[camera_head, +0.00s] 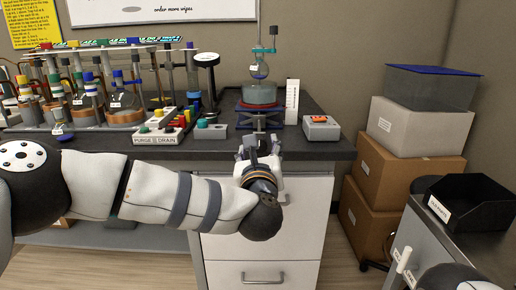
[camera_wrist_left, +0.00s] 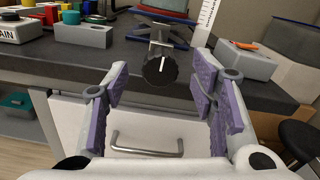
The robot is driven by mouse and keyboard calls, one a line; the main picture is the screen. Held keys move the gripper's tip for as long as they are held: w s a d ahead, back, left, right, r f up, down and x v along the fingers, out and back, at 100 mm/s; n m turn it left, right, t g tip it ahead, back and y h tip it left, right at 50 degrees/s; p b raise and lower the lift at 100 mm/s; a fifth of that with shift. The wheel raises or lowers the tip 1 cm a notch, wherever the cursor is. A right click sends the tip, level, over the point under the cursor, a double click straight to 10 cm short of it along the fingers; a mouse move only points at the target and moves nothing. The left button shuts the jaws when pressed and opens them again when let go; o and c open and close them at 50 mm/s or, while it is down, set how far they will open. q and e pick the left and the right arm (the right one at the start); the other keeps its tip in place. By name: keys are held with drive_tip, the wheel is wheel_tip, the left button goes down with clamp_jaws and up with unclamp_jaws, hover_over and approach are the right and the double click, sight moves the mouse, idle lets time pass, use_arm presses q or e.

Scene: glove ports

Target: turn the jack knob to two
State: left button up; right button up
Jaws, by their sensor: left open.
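The black jack knob (camera_wrist_left: 160,70), with a white pointer line on its face, sticks out at the front of the lab jack. The jack (camera_head: 260,107) has a blue-and-red platform and stands near the bench's front edge. It carries a heating mantle (camera_head: 260,93) with a round flask (camera_head: 259,70) on top. My left gripper (camera_head: 258,143) is open in front of the knob. In the left wrist view its purple-padded fingers (camera_wrist_left: 160,92) are spread either side of the knob, apart from it. Numbers around the knob are not readable. My right gripper is not in view.
A white upright scale (camera_head: 292,101) and a grey box with an orange-red switch (camera_head: 321,127) stand right of the jack. A grey block with a teal knob (camera_head: 211,130) and a purge/drain panel (camera_head: 158,138) stand left. White drawers (camera_head: 265,220) lie below the bench edge.

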sight(263, 144)
use_arm(q)
drive_tip(key=shift+w, duration=1.35)
drive_tip(key=c, duration=1.1)
drive_tip(key=shift+c, duration=0.2)
drive_tip(key=shift+m, duration=0.3)
